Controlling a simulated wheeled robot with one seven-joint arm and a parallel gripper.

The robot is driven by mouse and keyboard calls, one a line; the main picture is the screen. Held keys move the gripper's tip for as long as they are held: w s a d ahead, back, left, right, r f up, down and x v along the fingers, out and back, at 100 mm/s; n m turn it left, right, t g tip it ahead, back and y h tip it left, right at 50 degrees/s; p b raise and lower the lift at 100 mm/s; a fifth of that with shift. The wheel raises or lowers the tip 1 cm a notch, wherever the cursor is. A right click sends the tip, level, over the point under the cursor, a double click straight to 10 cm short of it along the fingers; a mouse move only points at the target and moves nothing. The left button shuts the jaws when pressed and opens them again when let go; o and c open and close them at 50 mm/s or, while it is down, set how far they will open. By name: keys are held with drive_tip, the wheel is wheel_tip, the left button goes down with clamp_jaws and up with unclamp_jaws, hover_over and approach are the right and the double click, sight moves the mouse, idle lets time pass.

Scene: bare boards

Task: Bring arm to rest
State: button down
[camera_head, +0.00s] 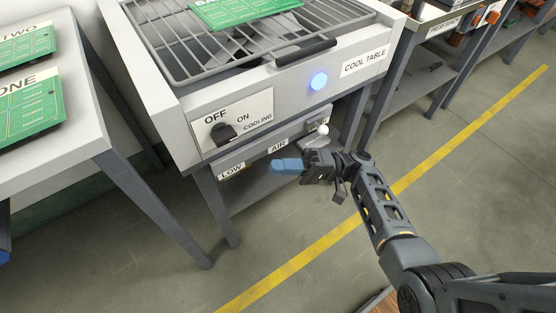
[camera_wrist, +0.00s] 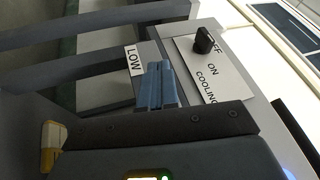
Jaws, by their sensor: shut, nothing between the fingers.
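My gripper (camera_head: 287,166) is in front of the cool table, near its lower front strip with the LOW and AIR labels. Its blue fingers are together with nothing between them, and they point left in the head view. In the wrist view the blue fingers (camera_wrist: 158,86) show closed, in front of the panel by the LOW label. My arm (camera_head: 380,205) reaches up from the lower right over the floor, partly bent.
The cool table (camera_head: 185,113) has a rack (camera_head: 235,45) with a green board (camera_head: 235,8) on it. Its black knob (camera_head: 222,133) and lit blue button (camera_head: 319,81) face me. A table (camera_head: 90,125) with green boards stands left. Floor (camera_head: 290,225) below is clear.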

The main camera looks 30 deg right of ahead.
drive_tip(key=shift+f, duration=0.1)
drive_tip(key=s+a+f+m+h, duration=0.2)
drive_tip(key=s+a+f+h, duration=0.15)
drive_tip(key=s+f, duration=0.3)
drive_tip(key=s+a+f+m+h, duration=0.1)
drive_tip(key=s+a+f+h, duration=0.1)
drive_tip(key=s+f+h, duration=0.5)
drive_tip(key=s+d+h, duration=0.3)
drive_tip(key=s+h, duration=0.3)
drive_tip(key=s, duration=0.6)
drive_tip(key=s+r+n+t+h+p, duration=0.1)
drive_tip(key=s+r+n+t+p, duration=0.2)
drive_tip(key=r, duration=1.9)
drive_tip(key=s+d+r+n+t+h+p, duration=0.1)
drive_tip(key=s+r+n+t+h+p, duration=0.1)
drive_tip(key=r+p, duration=1.1)
wheel_tip(320, 180, up, 9)
drive_tip(key=shift+s+r+n+t, duration=0.1)
drive_tip(key=shift+s+n+t, duration=0.55)
drive_tip(key=shift+n+t, duration=0.05)
